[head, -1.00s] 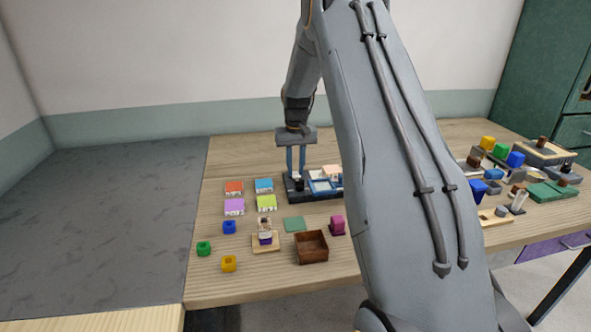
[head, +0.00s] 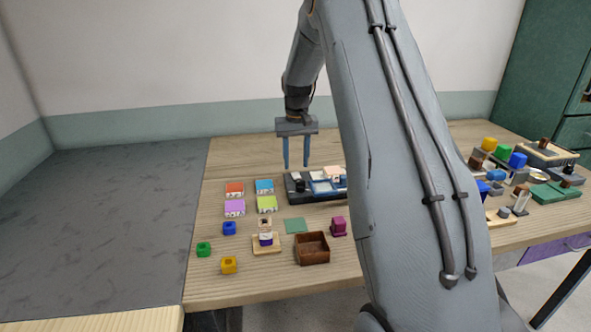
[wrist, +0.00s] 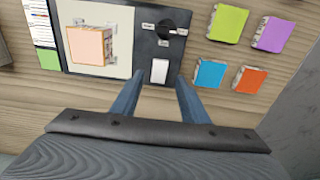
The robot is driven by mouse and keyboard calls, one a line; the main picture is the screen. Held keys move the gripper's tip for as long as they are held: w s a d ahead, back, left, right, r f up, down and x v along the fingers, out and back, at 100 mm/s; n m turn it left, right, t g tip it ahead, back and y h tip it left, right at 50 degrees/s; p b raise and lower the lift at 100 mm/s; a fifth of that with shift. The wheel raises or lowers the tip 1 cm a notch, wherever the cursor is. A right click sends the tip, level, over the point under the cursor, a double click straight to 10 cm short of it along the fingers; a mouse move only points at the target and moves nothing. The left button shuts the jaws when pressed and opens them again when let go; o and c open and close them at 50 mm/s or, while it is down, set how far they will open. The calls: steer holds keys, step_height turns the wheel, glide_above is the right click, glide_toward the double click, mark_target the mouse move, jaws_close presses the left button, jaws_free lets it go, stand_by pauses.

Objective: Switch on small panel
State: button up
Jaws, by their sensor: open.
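The small panel is a dark board (head: 294,196) at the back of the table, left of my arm link. In the wrist view the dark panel (wrist: 150,45) carries a black rotary knob (wrist: 168,31) with small labels and a white rocker switch (wrist: 159,70). I cannot tell which way the rocker is set. My gripper (head: 296,165) is open and empty, pointing down above the panel's left end. In the wrist view my gripper (wrist: 158,82) has its fingertips apart, to either side of the rocker's near end.
Orange, blue, purple and green boxes (head: 234,188) stand left of the panel. A brown open box (head: 312,249), a green square (head: 296,226) and small coloured blocks lie in front. A light board with a pinkish block (wrist: 86,46) adjoins the dark panel. My arm hides the table's middle.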

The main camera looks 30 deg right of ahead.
mark_target(296, 176)
steer(key=shift+s+r+b, duration=0.15)
steer(key=shift+r+b, duration=0.25)
steer(key=shift+r, duration=1.75)
steer(key=shift+a, duration=0.1)
